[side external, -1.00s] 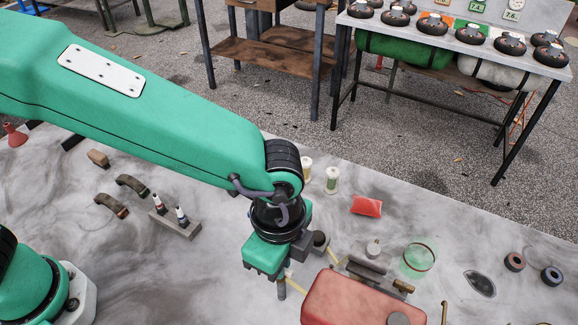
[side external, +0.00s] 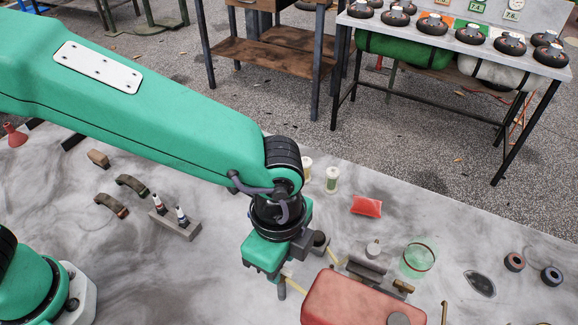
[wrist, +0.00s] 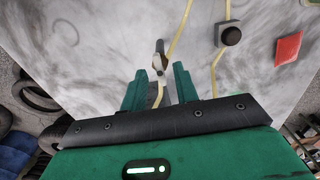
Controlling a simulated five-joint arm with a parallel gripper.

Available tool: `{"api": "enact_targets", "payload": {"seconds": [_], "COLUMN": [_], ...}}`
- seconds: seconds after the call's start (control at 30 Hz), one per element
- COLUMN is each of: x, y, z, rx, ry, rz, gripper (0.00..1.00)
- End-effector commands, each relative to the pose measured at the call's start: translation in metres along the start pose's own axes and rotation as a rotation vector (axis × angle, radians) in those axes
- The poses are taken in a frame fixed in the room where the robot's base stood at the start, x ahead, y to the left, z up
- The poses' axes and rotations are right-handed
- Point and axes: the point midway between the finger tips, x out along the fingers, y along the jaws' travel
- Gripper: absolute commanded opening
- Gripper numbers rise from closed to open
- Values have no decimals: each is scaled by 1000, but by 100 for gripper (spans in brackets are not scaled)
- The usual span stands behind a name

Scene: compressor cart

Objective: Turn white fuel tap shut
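The fuel tap (wrist: 158,62) shows in the wrist view as a small pale body with a dark upright part, set in line with a yellow hose. My gripper (wrist: 159,76) has its two green fingers apart, one on each side of the line to the tap. The tap lies at or just beyond the fingertips; I cannot tell whether they touch it. In the side view my gripper (side external: 281,290) points down just left of the red tank (side external: 345,303). The tap is not clear in that view, likely hidden by the gripper.
A dark knob-like fitting (wrist: 230,35) on a second yellow hose and a red packet (wrist: 288,48) lie to the right in the wrist view. A green glass bowl (side external: 418,260) stands behind the tank.

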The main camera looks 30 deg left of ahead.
Motion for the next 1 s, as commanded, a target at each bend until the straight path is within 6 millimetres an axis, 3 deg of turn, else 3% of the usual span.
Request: {"api": "enact_targets", "payload": {"seconds": [0.6,1.0], "x": [-68,-74], "y": [0,0], "z": [0,0], "rx": [1,1], "ry": [1,1], "rz": [-1,0], "gripper": [30,30]}}
